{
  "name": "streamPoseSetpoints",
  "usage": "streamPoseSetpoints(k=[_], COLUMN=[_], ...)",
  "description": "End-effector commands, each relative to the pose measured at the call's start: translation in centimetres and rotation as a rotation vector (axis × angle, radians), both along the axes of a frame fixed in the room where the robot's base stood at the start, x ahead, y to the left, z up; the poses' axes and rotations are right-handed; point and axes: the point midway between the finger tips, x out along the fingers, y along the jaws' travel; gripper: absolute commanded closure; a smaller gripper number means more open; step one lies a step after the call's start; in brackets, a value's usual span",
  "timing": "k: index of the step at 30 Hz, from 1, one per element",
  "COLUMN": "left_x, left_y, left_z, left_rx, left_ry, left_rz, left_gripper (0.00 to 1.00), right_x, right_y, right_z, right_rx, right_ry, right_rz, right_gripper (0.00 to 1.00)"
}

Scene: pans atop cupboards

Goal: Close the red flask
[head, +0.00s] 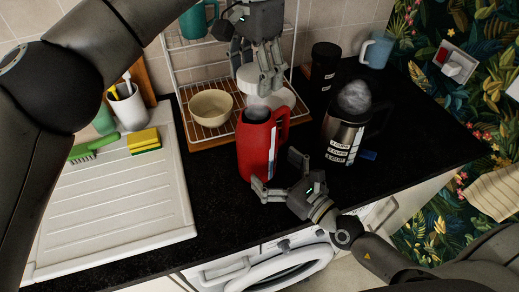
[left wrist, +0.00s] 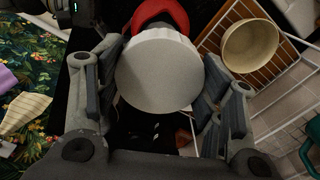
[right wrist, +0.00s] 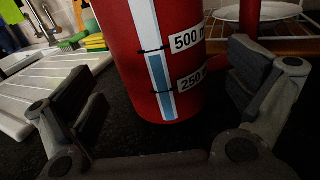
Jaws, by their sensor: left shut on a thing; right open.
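The red flask (head: 257,146) stands upright on the black counter, its dark top opening uncovered in the head view. In the right wrist view the flask (right wrist: 160,60) shows a level strip and volume labels. My left gripper (head: 270,86) is above and behind the flask. It is shut on a round white lid (left wrist: 160,72), which also shows in the head view (head: 247,77). In the left wrist view the red flask (left wrist: 163,14) is partly hidden behind the lid. My right gripper (head: 282,178) is open, low at the flask's front right, with the flask between or just beyond its fingers.
A dish rack (head: 205,77) with a cream bowl (head: 210,106) is behind. A white draining board (head: 120,200) with sponge and brush lies left.

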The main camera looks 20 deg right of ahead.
Motion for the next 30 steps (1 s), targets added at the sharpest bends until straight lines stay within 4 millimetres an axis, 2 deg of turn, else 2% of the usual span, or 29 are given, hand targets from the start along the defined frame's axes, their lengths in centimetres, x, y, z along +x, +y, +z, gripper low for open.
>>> streamPoseSetpoints(k=[3, 10, 22, 23, 30], left_x=[0.0, 0.0, 0.0, 0.0, 0.0], left_y=[0.0, 0.0, 0.0, 0.0, 0.0], left_z=[0.0, 0.0, 0.0, 0.0, 0.0], left_rx=[0.0, 0.0, 0.0, 0.0, 0.0], left_ry=[0.0, 0.0, 0.0, 0.0, 0.0], left_rz=[0.0, 0.0, 0.0, 0.0, 0.0], left_gripper=[0.56, 0.56, 0.56, 0.56, 0.56], right_x=[1.7, 3.9, 4.4, 4.4, 4.4], right_y=[0.7, 1.7, 1.9, 1.9, 1.9], right_z=[0.1, 0.1, 0.0, 0.0, 0.0], right_rx=[0.003, 0.001, 0.0, 0.0, -0.001], right_ry=[-0.004, -0.003, 0.0, 0.0, 0.0], right_rz=[-0.003, -0.002, 0.0, 0.0, 0.0], right_gripper=[0.0, 0.0, 0.0, 0.01, 0.32])
